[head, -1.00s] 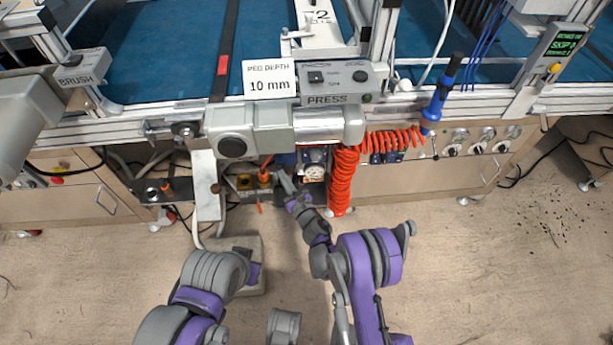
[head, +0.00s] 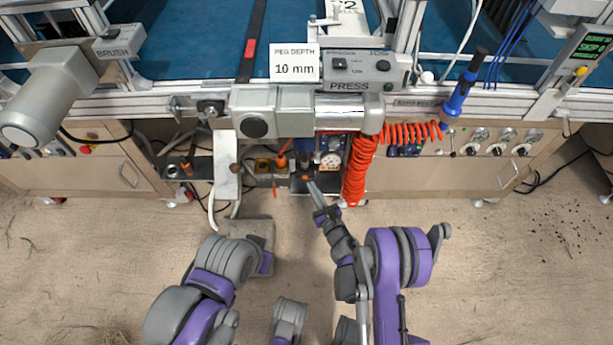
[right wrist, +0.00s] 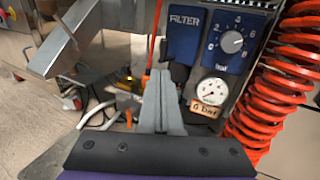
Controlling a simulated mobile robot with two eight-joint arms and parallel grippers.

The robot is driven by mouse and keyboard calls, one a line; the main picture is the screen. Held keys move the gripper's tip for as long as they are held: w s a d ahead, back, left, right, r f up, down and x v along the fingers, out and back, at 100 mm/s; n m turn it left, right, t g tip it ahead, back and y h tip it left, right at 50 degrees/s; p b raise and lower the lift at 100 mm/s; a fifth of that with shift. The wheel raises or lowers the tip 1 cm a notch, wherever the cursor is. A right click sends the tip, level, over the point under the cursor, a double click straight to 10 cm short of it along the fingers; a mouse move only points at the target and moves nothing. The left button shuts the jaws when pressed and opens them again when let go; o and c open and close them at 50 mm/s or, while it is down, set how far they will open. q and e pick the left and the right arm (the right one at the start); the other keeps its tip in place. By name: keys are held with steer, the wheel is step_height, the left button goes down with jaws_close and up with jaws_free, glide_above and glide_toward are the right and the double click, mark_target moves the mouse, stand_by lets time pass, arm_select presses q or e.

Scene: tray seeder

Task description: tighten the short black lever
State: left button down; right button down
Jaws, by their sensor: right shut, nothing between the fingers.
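I cannot pick out the short black lever with certainty. A thin dark lever (head: 453,143) stands on the panel left of the dials in the head view, but I cannot tell whether it is the one meant. My right gripper (head: 309,181) is shut and empty, below the press and left of the coiled red hose. In the right wrist view its closed fingers (right wrist: 160,78) point towards the space left of the blue filter unit (right wrist: 196,38). They appear apart from it, and they hide part of what lies behind. My left gripper is not in view.
The coiled red hose (head: 358,172) hangs right of my right gripper. A pressure gauge (head: 330,160) and orange-handled fittings (head: 282,160) sit under the press (head: 275,112). A pale bracket (head: 226,165) hangs to the left. The floor in front is mostly clear.

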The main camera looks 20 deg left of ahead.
steer(key=shift+v, duration=1.4)
steer(key=shift+a, duration=0.1)
